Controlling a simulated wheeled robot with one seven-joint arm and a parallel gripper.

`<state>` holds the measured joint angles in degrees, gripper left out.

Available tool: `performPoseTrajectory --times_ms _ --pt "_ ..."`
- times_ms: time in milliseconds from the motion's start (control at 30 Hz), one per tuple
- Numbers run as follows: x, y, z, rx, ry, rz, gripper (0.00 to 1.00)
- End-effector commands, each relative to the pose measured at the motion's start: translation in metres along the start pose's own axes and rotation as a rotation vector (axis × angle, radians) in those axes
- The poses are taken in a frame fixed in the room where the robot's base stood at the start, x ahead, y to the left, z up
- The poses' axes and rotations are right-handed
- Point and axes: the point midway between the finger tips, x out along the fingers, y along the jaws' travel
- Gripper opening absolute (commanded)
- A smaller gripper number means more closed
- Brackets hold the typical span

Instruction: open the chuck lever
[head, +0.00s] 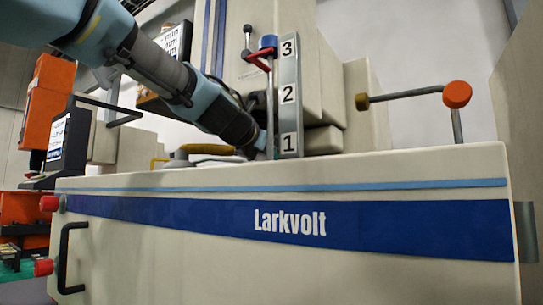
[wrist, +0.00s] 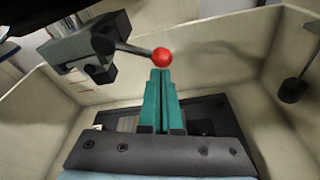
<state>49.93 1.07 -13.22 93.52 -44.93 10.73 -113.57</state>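The chuck lever (wrist: 135,49) is a thin dark rod ending in a red ball (wrist: 162,57), in the upper middle of the wrist view. It reaches right from the dark grey chuck block (wrist: 88,42). My gripper (wrist: 162,72) has two teal fingers lying side by side, with no clear gap between them. Their tips are just below the red ball in the picture; I cannot tell whether they touch it. Nothing shows between the fingers. In the head view my arm slants down behind the front wall, which hides the fingertips, chuck and lever.
The cream tank wall (wrist: 45,112) surrounds the work area. A dark round-ended rod (wrist: 293,88) hangs at the right. In the head view, the front panel (head: 400,175) carries "Larkvolt", a numbered post (head: 288,110) stands beside my arm, and an orange knob (head: 457,94) is at the right.

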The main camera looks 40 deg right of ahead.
Motion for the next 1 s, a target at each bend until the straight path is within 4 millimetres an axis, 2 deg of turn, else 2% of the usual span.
performPoseTrajectory --times_ms 33,500,1000 --pt "-0.002 0.001 0.010 -0.043 -0.001 -0.010 0.00" --pt "-0.007 -0.004 0.031 -0.381 -0.001 -0.087 0.00" --pt "-0.008 -0.004 0.037 -0.373 -0.001 -0.085 0.00"
